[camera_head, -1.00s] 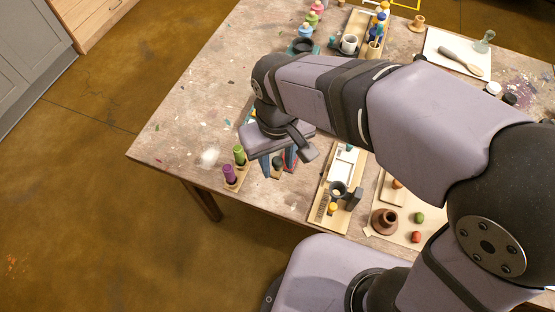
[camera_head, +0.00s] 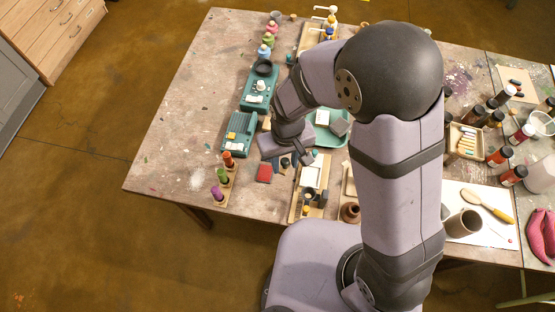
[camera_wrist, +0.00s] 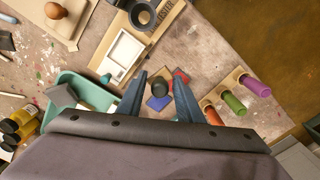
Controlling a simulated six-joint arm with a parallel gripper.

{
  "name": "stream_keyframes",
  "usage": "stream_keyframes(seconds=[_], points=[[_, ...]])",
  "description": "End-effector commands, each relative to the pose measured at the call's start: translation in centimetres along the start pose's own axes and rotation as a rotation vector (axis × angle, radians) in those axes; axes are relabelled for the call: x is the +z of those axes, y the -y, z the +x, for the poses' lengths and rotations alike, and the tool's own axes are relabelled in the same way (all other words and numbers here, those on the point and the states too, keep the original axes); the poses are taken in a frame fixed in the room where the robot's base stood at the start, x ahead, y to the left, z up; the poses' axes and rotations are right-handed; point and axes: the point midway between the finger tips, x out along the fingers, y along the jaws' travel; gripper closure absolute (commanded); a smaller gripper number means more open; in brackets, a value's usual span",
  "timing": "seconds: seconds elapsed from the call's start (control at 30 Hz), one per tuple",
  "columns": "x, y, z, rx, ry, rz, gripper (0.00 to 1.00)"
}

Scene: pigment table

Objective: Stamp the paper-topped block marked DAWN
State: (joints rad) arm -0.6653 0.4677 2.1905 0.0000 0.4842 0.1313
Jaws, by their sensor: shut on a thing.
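My gripper (camera_wrist: 161,77) is shut on a dark, round-ended cylinder (camera_wrist: 158,86), seen between the two blue-grey fingers in the wrist view. In the head view my gripper (camera_head: 287,163) is over the table's front part, partly hidden by my wrist. A red square pad (camera_head: 265,172) lies just left of it; it also shows in the wrist view (camera_wrist: 181,75). A blue pad (camera_wrist: 159,103) shows by the cylinder. I cannot read DAWN on any block in these frames. Teal trays (camera_head: 229,147) at left hold small pieces whose marks are too small to read.
A wooden rack holds orange (camera_head: 228,159), green (camera_head: 223,175) and purple (camera_head: 217,192) handles, left of my gripper. A wooden board (camera_wrist: 165,20) with a white plate (camera_wrist: 125,50) and dark cup lies right. Bottles and brushes fill the far right. The left table area is clear.

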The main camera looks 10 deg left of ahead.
Motion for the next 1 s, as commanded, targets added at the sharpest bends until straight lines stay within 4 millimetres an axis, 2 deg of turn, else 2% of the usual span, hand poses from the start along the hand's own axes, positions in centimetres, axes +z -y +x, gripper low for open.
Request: stream_keyframes(seconds=[0.1, 0.2, 0.4, 0.6, 1.0], points=[[-3.1, 0.1, 1.8, 0.0, 0.001, -0.04, 0.81], [-5.7, 0.5, 1.6, 0.0, -0.005, -0.081, 0.81], [-9.0, 0.9, 1.1, 0.0, -0.002, -0.153, 0.81], [-10.3, 1.1, 1.0, 0.0, 0.0, -0.233, 0.81], [-10.3, 1.1, 1.6, 0.0, 0.0, -0.252, 0.81]])
